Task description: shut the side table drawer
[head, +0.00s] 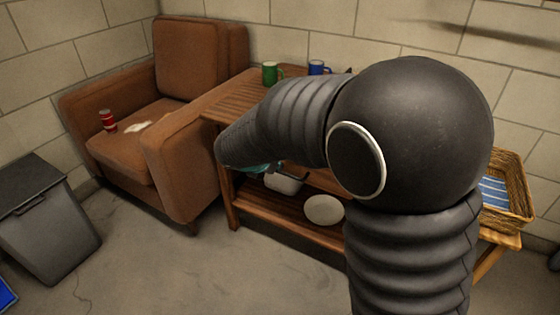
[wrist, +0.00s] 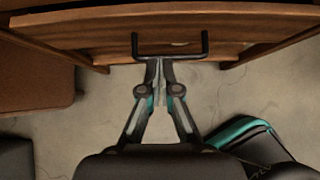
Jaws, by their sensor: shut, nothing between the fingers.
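The wooden side table (head: 225,104) stands right of the armchair in the head view, its middle covered by my arm. In the wrist view the wooden drawer (wrist: 85,36) runs across the top, with a dark bar handle (wrist: 192,57) at its middle. How far the drawer stands out cannot be told, and its front is hidden in the head view. My gripper (wrist: 159,63) is shut and empty, its fingertips at the middle of the handle. Whether they touch it is unclear. In the head view only a teal bit of my gripper shows beneath the arm.
A green mug (head: 271,73) and a blue mug (head: 317,67) stand on the tabletop. A white plate (head: 324,210) is on the lower shelf. The brown armchair (head: 180,180) holds a red can (head: 107,121). A grey bin (head: 45,225) stands left. The front floor is mostly clear.

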